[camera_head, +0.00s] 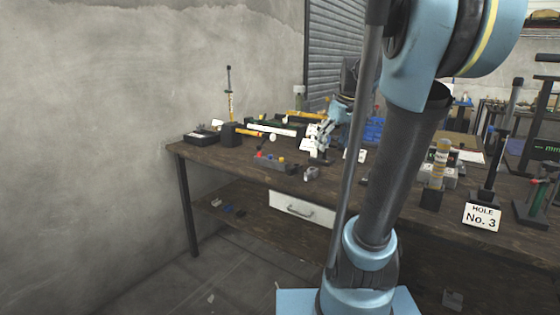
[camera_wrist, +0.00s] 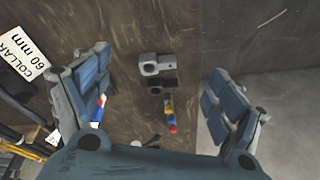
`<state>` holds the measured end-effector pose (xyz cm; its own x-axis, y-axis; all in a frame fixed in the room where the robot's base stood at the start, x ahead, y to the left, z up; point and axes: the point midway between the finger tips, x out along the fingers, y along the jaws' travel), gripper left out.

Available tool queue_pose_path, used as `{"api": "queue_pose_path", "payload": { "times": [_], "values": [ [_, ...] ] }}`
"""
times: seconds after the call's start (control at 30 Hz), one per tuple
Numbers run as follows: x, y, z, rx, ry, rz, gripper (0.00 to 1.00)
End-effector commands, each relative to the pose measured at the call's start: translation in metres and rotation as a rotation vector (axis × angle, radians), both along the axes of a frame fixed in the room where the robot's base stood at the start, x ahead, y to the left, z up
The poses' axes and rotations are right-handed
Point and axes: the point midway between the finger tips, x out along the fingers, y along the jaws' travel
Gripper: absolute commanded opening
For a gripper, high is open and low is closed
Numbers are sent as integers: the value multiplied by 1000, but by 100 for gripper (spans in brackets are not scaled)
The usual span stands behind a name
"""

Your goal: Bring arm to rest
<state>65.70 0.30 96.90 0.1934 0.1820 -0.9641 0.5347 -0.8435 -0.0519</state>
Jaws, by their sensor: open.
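My gripper (camera_head: 318,143) is over the left part of the wooden workbench (camera_head: 215,158) in the head view, partly mixed with the clutter behind it. In the wrist view my gripper (camera_wrist: 158,62) has its two padded fingers spread wide apart, with nothing held between them. Below the gap lie a small grey block with a round hole (camera_wrist: 149,64), a dark block beside it and a coloured red, yellow and blue piece (camera_wrist: 170,112). My blue and dark arm crosses the middle of the head view.
A "COLLAR 60 mm" card (camera_wrist: 22,55) lies left of the fingers. A "HOLE No. 3" card (camera_head: 481,217) stands at the bench front. Stands and presses crowd the right side. A white drawer (camera_head: 303,208) is under the bench. The floor at left is clear.

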Motion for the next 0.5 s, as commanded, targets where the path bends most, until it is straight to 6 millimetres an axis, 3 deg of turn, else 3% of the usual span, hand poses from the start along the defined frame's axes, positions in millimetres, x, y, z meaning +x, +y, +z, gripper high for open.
{"api": "queue_pose_path", "payload": {
  "times": [0.1, 0.5],
  "values": [
    [-39, 4, -24, -12, 16, -73, 87],
    [-152, 6, -118, -51, 47, -331, 87]
  ]
}}
